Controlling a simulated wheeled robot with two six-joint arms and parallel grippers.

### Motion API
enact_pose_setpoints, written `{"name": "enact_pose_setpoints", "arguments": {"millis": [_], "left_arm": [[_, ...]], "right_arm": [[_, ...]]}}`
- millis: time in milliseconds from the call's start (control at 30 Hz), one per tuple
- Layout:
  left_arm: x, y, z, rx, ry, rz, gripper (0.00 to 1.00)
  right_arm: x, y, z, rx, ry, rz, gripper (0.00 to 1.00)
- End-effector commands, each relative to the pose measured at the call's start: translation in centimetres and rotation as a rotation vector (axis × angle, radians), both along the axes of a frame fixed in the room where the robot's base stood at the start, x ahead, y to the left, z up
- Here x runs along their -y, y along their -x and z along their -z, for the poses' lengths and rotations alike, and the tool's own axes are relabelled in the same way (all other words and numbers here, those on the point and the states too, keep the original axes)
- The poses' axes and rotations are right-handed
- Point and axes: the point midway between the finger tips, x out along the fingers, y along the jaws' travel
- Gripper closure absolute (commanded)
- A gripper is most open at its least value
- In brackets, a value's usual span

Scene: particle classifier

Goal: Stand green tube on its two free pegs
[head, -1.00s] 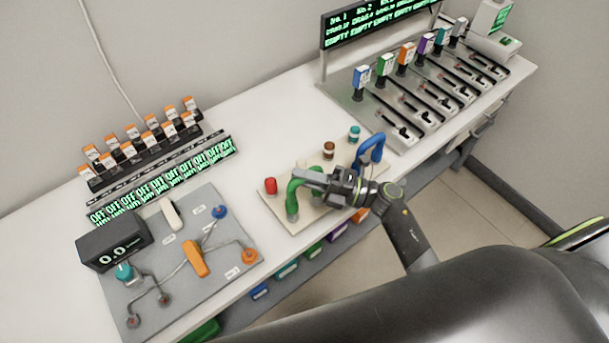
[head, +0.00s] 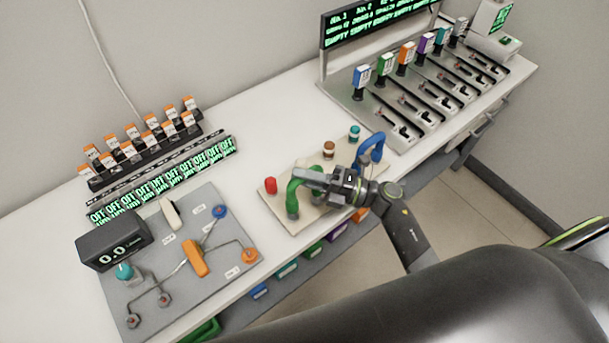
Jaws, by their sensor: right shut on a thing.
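The green tube (head: 292,193) is a bent arch over the beige board (head: 284,217). My right gripper (head: 308,179) is shut on the tube near its top. One leg of the tube points down at the board's left part. The gripper hides the other leg, and I cannot tell whether the tube sits on pegs or just above the board. A blue tube (head: 372,148) stands at the board's right end. A red piece (head: 270,185), a brown piece (head: 328,150) and a teal piece (head: 354,133) stand along the board's back. My left gripper is not in view.
At left, a grey panel (head: 190,290) carries an orange handle (head: 195,258) and a dark display (head: 112,241). Behind are orange-topped blocks (head: 130,150). At right is a rack of coloured handles (head: 385,85). White table (head: 262,120) is clear behind the board.

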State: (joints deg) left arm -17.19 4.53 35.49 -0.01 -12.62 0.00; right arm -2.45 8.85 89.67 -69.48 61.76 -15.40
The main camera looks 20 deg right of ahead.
Motion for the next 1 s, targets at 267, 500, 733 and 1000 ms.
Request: {"name": "enact_pose_setpoints", "arguments": {"millis": [267,500,733,1000], "left_arm": [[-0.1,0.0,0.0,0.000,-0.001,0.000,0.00],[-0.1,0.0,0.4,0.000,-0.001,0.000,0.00],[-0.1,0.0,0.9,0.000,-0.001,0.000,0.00],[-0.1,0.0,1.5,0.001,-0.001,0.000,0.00]], "right_arm": [[0.0,0.0,0.0,0.001,0.000,0.000,1.00],[0.0,0.0,0.4,0.001,-0.001,0.000,1.00],[0.0,0.0,1.0,0.001,-0.001,0.000,1.00],[0.0,0.0,1.6,0.001,-0.001,0.000,1.00]]}}
